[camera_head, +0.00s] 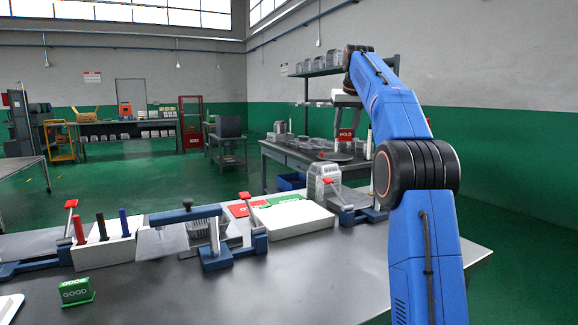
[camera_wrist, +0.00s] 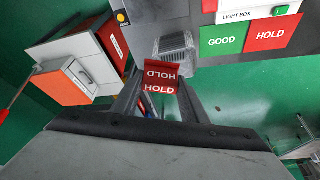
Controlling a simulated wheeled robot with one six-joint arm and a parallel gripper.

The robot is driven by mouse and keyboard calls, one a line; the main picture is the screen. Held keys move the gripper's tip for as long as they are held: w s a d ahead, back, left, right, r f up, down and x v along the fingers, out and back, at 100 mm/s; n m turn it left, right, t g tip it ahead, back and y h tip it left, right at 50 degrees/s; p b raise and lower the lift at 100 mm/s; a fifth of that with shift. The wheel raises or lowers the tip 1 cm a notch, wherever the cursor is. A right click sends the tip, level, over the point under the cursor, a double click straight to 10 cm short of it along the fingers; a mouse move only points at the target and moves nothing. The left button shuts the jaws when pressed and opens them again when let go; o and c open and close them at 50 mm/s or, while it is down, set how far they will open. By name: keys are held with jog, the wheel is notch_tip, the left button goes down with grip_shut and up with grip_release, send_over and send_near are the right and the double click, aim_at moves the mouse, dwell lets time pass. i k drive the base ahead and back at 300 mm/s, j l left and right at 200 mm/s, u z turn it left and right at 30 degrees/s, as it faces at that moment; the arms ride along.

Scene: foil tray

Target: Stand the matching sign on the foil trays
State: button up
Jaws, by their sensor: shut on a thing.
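My gripper (camera_wrist: 160,92) is shut on a red HOLD sign (camera_wrist: 161,77), a folded card with white lettering. In the head view the HOLD sign (camera_head: 346,136) is up in the air over the far bench, below my bent blue arm. A green GOOD sign (camera_head: 76,291) stands on the near table at the front left. A silver ribbed stack that looks like foil trays (camera_head: 325,181) stands behind the white box's right end. A grey ribbed tray shape (camera_wrist: 177,46) shows just beyond the held sign in the wrist view, apart or touching I cannot tell.
A far bench (camera_head: 300,158) and shelf (camera_head: 335,70) stand behind. The near table's front middle is clear.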

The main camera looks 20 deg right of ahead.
aim_at(324, 164)
jog(key=l+u, duration=0.2)
jog(key=l, duration=0.2)
jog(key=k+l+u, duration=0.2)
jog(key=l, duration=0.15)
jog(key=l+u, duration=0.2)
jog(key=l, duration=0.15)
jog(key=k+l+u, duration=0.2)
jog(key=l, duration=0.15)
jog(key=i+l, duration=0.1)
jog(key=l, duration=0.3)
jog(key=i+l, duration=0.1)
jog(key=l, duration=0.3)
